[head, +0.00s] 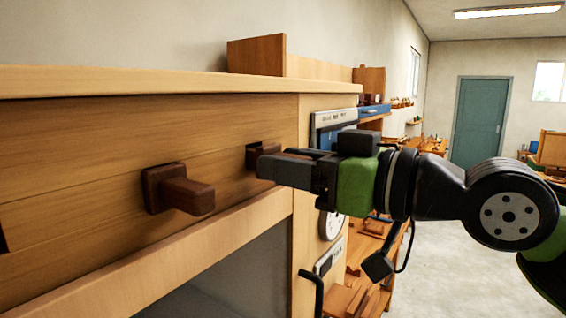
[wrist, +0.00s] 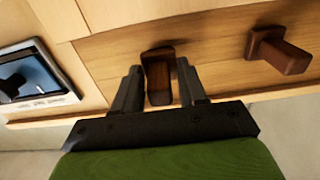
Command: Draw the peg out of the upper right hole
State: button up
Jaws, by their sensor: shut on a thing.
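The dark brown wooden peg (head: 262,150) at the right end of the plank front is mostly hidden behind my gripper in the head view; its square collar shows against the wood. My gripper (head: 268,166) is shut on this peg, reaching in from the right. In the wrist view the peg (wrist: 158,80) stands between the two fingers of my gripper (wrist: 158,76). I cannot tell how deep it sits, and its hole is hidden. A second, similar peg (head: 186,194) sticks out of the front further left; it also shows at the right in the wrist view (wrist: 280,52).
A pale wooden top board (head: 180,80) overhangs the front just above the pegs, and a ledge (head: 150,268) runs below. A panel with a blue-screened device (head: 332,125) stands close by my gripper. Open floor (head: 450,265) lies to the right.

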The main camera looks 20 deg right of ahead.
jog(key=v, duration=0.9)
jog(key=shift+p, duration=0.35)
dwell(0.4)
